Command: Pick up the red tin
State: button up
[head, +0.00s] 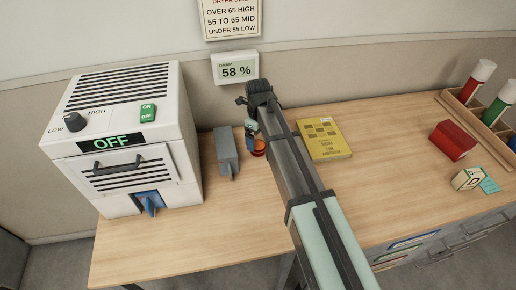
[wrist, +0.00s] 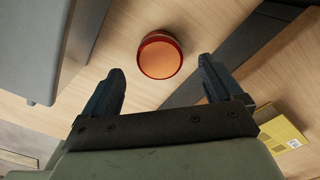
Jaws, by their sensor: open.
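The red tin (wrist: 160,57) stands on the wooden table, round with an orange-brown top and a red rim. In the wrist view it is beyond and between my open fingers, apart from both. In the head view the tin (head: 259,148) is partly hidden by my arm, to the right of a grey block. My gripper (wrist: 160,85) is open and empty. In the head view my gripper (head: 252,128) is mostly hidden behind my arm, close to the tin.
A grey block (head: 226,152) stands close left of the tin, beside a white dryer box (head: 130,135) reading OFF. A yellow book (head: 323,139) lies to the right. A red box (head: 452,141), small cube (head: 467,179) and tube rack (head: 475,118) are farther right. The table's front left (head: 190,235) is clear.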

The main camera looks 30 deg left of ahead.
aim_at(258, 145)
jog(key=shift+f, duration=2.4)
jog(key=c, duration=1.2)
jog(key=shift+r, duration=0.15)
